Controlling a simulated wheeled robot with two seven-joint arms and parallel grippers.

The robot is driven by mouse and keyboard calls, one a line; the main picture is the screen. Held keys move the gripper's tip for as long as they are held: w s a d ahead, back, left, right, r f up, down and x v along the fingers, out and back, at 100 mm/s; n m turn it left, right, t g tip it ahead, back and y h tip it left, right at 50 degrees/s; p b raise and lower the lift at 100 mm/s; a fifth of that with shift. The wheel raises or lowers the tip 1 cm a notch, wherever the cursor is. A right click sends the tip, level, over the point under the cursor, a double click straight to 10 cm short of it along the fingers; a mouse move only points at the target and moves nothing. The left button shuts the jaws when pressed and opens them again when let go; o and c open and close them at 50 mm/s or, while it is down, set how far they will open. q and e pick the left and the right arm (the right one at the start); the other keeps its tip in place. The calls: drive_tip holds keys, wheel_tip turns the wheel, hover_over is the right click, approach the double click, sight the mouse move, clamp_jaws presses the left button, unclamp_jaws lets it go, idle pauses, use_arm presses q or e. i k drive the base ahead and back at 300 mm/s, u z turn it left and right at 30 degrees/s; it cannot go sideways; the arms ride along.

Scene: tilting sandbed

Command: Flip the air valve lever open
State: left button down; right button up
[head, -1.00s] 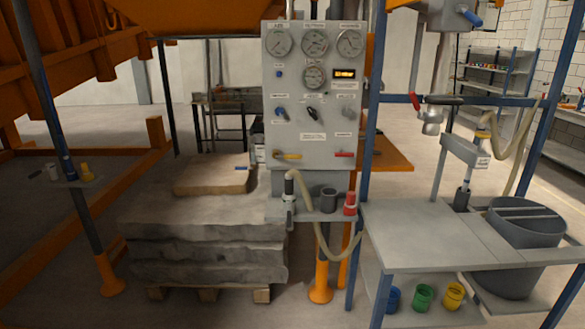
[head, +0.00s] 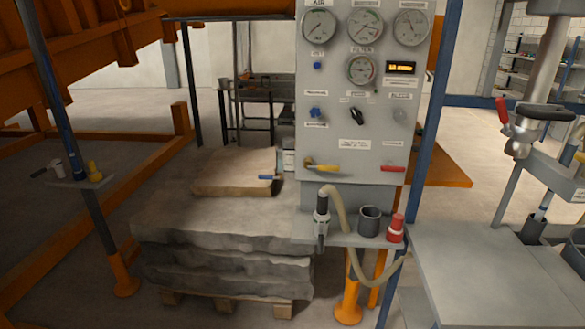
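A grey control panel (head: 352,130) stands upright right of the picture's middle. Near its bottom left is a yellow lever (head: 322,168) on a brass fitting, lying almost level and pointing right. Near its bottom right is a red lever (head: 393,169), also almost level. The small labels by the levers are too blurred to read, so I cannot tell by text which is the air valve. Neither of my grippers shows in the head view.
Below the panel a small shelf (head: 345,236) holds a hose nozzle (head: 321,215), a dark cup (head: 369,221) and a red bottle (head: 396,228). Stacked stone slabs (head: 225,230) on a pallet stand left. A grey table (head: 470,275) and blue post (head: 433,110) stand right.

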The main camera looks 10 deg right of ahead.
sight(322, 167)
drive_tip(key=z, duration=0.55)
drive_tip(key=i, duration=1.05)
drive_tip(key=z, duration=1)
